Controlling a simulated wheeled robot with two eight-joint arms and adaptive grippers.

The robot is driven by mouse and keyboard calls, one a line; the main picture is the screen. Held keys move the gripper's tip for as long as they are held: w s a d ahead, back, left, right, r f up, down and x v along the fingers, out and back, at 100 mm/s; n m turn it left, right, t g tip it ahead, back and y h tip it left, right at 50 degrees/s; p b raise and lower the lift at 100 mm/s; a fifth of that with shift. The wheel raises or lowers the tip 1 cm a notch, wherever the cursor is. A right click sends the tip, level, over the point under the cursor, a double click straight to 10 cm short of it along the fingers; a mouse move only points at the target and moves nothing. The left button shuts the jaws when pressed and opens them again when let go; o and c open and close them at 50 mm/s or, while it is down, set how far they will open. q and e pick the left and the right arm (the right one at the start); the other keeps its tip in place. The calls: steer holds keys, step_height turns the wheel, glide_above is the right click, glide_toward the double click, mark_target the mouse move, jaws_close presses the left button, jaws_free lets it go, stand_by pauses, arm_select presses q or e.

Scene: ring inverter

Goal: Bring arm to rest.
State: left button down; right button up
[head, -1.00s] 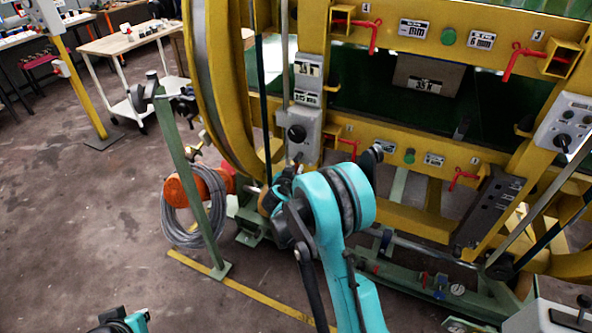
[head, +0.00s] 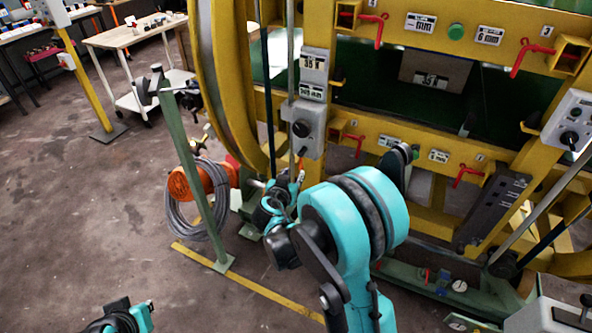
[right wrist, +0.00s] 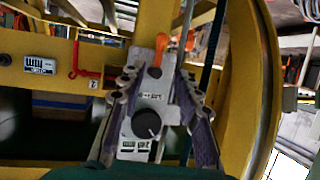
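My right arm's large teal joint (head: 350,215) fills the lower middle of the head view. My right gripper (head: 298,180) is partly hidden beyond it, just below a grey control box (head: 305,128) on the yellow frame. In the right wrist view the gripper (right wrist: 157,80) has its two fingers spread with nothing between them. The control box (right wrist: 146,120), with a black knob and an orange lever (right wrist: 160,48), shows behind and between the fingers; I cannot tell whether they touch. A teal and black part of my left arm shows at the bottom left; its fingers are not visible.
The yellow ring frame (head: 225,90) fills the right side. A green post (head: 190,175) with a coiled grey cable (head: 200,215) stands left of my right arm. A wooden-topped bench (head: 130,35) is at the back left. Floor at the left is open.

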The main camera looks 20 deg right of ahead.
steer(key=shift+s+a+r, duration=0.25)
steer(key=shift+s+a, duration=0.15)
steer(key=shift+s, duration=0.1)
steer(key=s+a+r+n+g+y, duration=0.1)
steer(key=s+a+n+y, duration=0.1)
steer(key=s, duration=0.7)
steer(key=s+a+r+n+g+y, duration=0.1)
steer(key=s+a+n+y, duration=0.2)
steer(key=s, duration=0.5)
steer(key=s+a+r+n+g+y, duration=0.1)
steer(key=s+a+n+y, duration=0.1)
steer(key=s, duration=0.7)
steer(key=shift+s+a+r+n+g+y, duration=0.2)
steer(key=shift+s+a+n+g+y, duration=0.15)
steer(key=shift+a+y, duration=0.4)
steer(key=shift+a, duration=0.1)
